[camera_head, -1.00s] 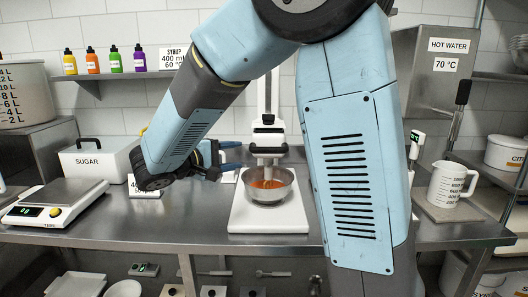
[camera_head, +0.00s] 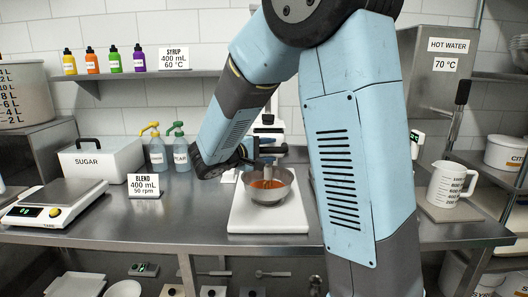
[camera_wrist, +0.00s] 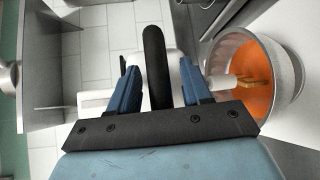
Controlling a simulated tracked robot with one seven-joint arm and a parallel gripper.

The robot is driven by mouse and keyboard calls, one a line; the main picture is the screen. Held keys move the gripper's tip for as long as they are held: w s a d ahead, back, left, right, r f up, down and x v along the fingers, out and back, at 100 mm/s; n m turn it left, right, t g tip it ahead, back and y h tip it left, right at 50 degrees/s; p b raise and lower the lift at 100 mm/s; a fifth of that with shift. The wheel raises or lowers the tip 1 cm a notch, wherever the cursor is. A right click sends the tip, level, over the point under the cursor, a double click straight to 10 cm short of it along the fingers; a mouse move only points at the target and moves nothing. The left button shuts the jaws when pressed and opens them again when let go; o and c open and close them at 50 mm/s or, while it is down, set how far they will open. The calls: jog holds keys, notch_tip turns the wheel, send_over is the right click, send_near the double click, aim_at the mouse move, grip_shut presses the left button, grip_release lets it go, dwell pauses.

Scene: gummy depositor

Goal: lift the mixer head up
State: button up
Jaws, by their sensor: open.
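The mixer stands mid-counter on a white base (camera_head: 262,222). A metal bowl (camera_head: 285,196) with orange mix sits on it, also at the right of the wrist view (camera_wrist: 290,85). The whisk (camera_wrist: 232,82) is down in the bowl. The white mixer head (camera_head: 268,129) is low over the bowl and partly hidden by my arm. My gripper (camera_head: 257,160) is beside the head, on its left. In the wrist view its blue fingers (camera_wrist: 160,72) are open, on either side of a black bar-like handle (camera_wrist: 155,45). I cannot tell whether they touch it.
Two pump bottles (camera_head: 157,155), a blend sign (camera_head: 144,186), a sugar box (camera_head: 100,160) and a scale (camera_head: 55,203) stand left. A measuring jug (camera_head: 446,185) stands right. A shelf (camera_head: 140,76) with small bottles is above.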

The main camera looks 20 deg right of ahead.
jog(key=shift+d, duration=0.1)
jog(key=shift+c, duration=0.3)
jog(key=c, duration=0.3)
grip_shut()
